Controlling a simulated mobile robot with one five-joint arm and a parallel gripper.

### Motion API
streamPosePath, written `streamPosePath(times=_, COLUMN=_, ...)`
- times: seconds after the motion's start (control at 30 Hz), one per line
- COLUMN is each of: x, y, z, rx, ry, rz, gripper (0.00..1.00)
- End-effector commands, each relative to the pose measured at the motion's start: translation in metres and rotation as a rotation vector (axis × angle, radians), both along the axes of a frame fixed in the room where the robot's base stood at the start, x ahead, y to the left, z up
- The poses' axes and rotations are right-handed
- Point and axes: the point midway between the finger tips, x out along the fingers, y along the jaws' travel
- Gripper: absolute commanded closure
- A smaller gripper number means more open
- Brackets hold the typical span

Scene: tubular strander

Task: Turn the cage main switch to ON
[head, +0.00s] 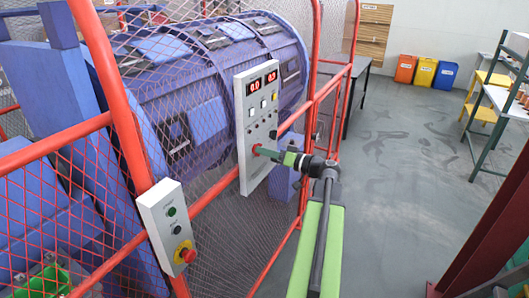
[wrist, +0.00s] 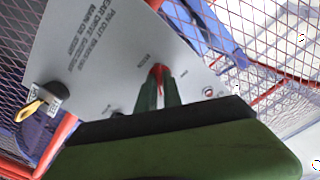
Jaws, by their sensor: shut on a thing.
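The grey control panel (head: 256,120) is fixed to the red cage frame and carries two red number displays at its top. My gripper (head: 262,150) is at the panel's lower part, its green fingers pointing at the panel face. In the wrist view, my gripper (wrist: 158,88) is shut on a red switch handle (wrist: 158,70), apparently the cage main switch. The fingers hide most of the handle, so its ON or OFF position cannot be told. Small labels beside it are too blurred to read.
A key switch with a yellow tag (wrist: 38,106) sits on the panel. A smaller box (head: 168,225) with green, black and red buttons hangs on the frame at the lower left. Red mesh fencing surrounds the blue drum (head: 205,85).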

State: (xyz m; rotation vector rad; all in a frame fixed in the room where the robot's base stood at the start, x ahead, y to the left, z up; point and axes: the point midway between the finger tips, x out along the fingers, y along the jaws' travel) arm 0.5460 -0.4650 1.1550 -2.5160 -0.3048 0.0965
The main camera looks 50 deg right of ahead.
Motion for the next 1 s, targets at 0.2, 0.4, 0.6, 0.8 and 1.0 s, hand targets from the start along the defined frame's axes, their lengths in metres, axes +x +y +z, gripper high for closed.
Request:
streamPosePath(times=0.2, x=0.0, y=-0.0003, z=0.0, rx=0.11, ry=0.027, rz=-0.001, gripper=1.0)
streamPosePath(times=0.4, x=0.0001, y=-0.0002, z=0.0001, rx=0.165, ry=0.04, rz=-0.001, gripper=1.0)
streamPosePath(times=0.6, x=0.0002, y=0.0, z=0.0001, rx=0.186, ry=0.045, rz=-0.001, gripper=1.0)
streamPosePath(times=0.8, x=0.0004, y=0.0002, z=0.0001, rx=0.186, ry=0.046, rz=0.0, gripper=1.0)
streamPosePath(times=1.0, x=0.0005, y=0.0004, z=0.0, rx=0.186, ry=0.046, rz=0.0, gripper=0.82)
